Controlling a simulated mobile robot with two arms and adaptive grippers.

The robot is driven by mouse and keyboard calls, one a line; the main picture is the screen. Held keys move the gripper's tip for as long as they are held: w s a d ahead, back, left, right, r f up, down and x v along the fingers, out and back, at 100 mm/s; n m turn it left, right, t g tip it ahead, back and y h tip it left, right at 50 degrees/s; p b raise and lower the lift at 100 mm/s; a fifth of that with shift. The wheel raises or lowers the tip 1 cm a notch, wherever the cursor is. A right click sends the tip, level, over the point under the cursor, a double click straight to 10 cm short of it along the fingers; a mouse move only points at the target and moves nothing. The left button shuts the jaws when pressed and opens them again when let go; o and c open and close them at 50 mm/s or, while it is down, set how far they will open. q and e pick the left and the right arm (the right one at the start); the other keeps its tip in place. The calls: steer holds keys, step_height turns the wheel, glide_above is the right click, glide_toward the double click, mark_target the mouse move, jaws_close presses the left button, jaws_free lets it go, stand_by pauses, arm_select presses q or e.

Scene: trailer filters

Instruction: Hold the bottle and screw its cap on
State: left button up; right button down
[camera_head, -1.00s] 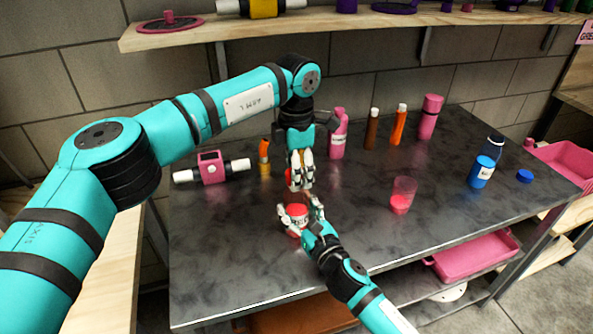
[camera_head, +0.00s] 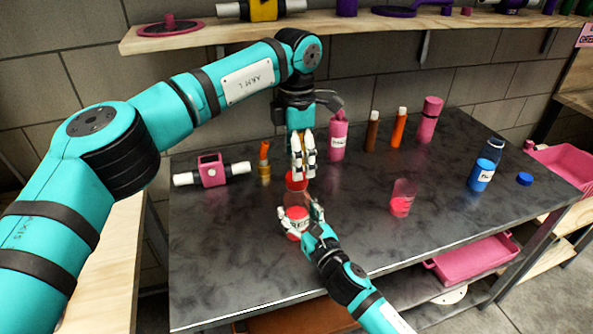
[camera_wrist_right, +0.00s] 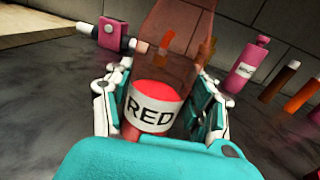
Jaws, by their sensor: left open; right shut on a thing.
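The bottle (camera_head: 298,222) stands on the dark table, clear with red contents and a white label reading RED. It fills the middle of the right wrist view (camera_wrist_right: 152,112). My right gripper (camera_head: 299,214) is shut around its sides. The red cap (camera_head: 297,182) shows at the top of the bottle, directly under my left gripper (camera_head: 303,172). Whether it is fully seated I cannot tell. My left gripper points down, open, with its fingertips just above the cap.
A blue bottle (camera_head: 481,175) and blue cap (camera_head: 524,179) are farther right. A pink-and-white device (camera_head: 212,171) lies left. Several pink, brown and orange bottles stand along the back. The front table area is clear.

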arm_select(q)
step_height(320, 180, up, 7)
stand_by(0.3)
steer(key=shift+r, duration=0.1)
arm_select(e)
steer(key=shift+c, duration=1.8)
jaws_free()
steer(key=v, duration=1.2)
steer(key=shift+f, duration=0.1)
